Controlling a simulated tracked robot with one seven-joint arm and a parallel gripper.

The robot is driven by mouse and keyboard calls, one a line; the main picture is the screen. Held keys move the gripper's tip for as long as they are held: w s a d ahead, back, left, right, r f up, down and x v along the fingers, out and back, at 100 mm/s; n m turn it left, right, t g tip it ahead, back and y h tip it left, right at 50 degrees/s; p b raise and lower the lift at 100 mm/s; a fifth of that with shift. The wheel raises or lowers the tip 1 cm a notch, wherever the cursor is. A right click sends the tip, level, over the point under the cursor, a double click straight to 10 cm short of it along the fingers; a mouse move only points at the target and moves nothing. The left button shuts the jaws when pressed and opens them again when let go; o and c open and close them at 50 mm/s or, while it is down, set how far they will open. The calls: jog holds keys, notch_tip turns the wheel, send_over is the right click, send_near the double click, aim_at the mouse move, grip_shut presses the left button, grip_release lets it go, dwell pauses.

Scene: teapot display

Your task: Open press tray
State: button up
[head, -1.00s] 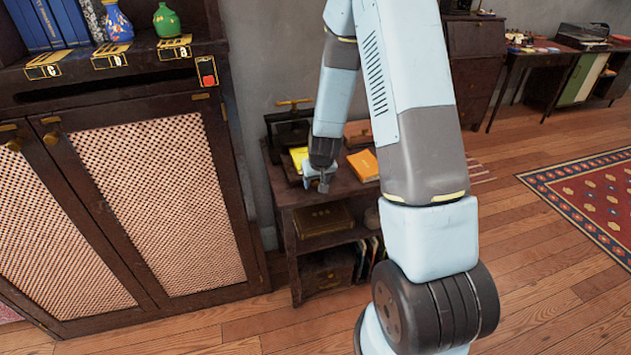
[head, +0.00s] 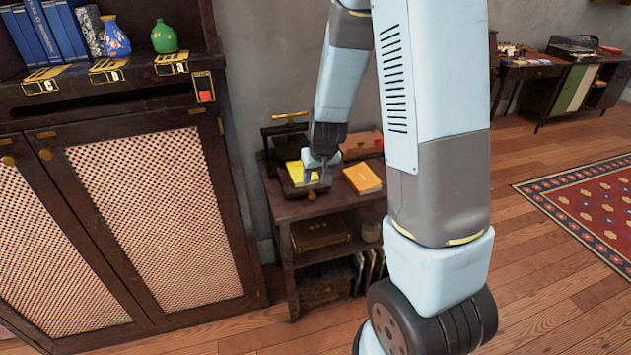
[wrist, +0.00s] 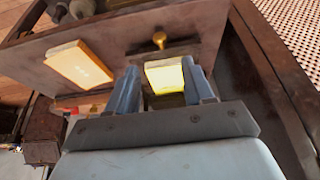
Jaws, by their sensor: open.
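The dark press (head: 290,137) with a brass bar on top stands at the back left of a small wooden side table. A yellow book (head: 297,172) lies at its front, apparently on the press tray, whose edges are hard to make out. My gripper (head: 318,174) is open, pointing down at the right front of the yellow book. In the wrist view the yellow book (wrist: 165,76) appears between my two spread fingers, and a brass knob (wrist: 159,40) shows just beyond it. I cannot tell whether the fingers touch anything.
An orange book (head: 362,178) lies on the side table (head: 315,204), right of my gripper. A reddish box (head: 362,145) is behind. A tall cabinet (head: 150,210) with mesh doors stands close on the left. Open wooden floor and a patterned rug (head: 590,205) lie to the right.

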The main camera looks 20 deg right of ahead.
jog(key=shift+v, duration=1.05)
jog(key=s+r+y, duration=0.1)
jog(key=s+r, duration=0.4)
jog(key=r, duration=0.3)
jog(key=s+r, duration=0.4)
jog(key=r, duration=0.4)
jog(key=s+r, duration=0.5)
jog(key=s, duration=0.3)
jog(key=s+r+t+h, duration=0.1)
jog(key=s+r, duration=0.4)
jog(key=s, duration=0.3)
jog(key=shift+d, duration=0.35)
